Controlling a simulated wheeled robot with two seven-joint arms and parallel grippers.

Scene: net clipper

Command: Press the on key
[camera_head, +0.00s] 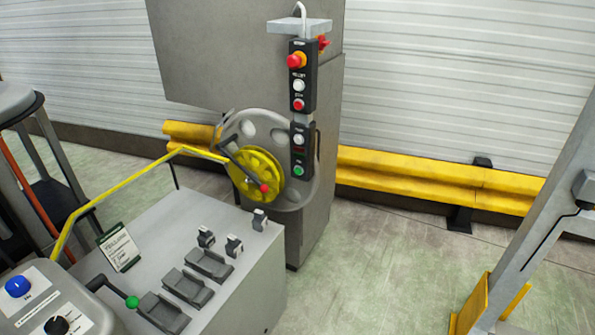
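A tall black control box (302,75) hangs on the grey machine cabinet. It has a red push button in a yellow collar (296,61) at the top, a white button (298,85) below it and a small red button (298,104). A lower black box (299,150) has a white button (298,140) and a green button (298,170). The labels are too small to read surely, so I cannot tell which is the on key. Neither of my grippers is in view.
A grey console (265,275) with several pedals and levers stands in front of the cabinet (325,150). A yellow wheel (262,172) with a crank is beside the lower box. A panel with a blue button (18,286) is at lower left. The floor right of the console is clear.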

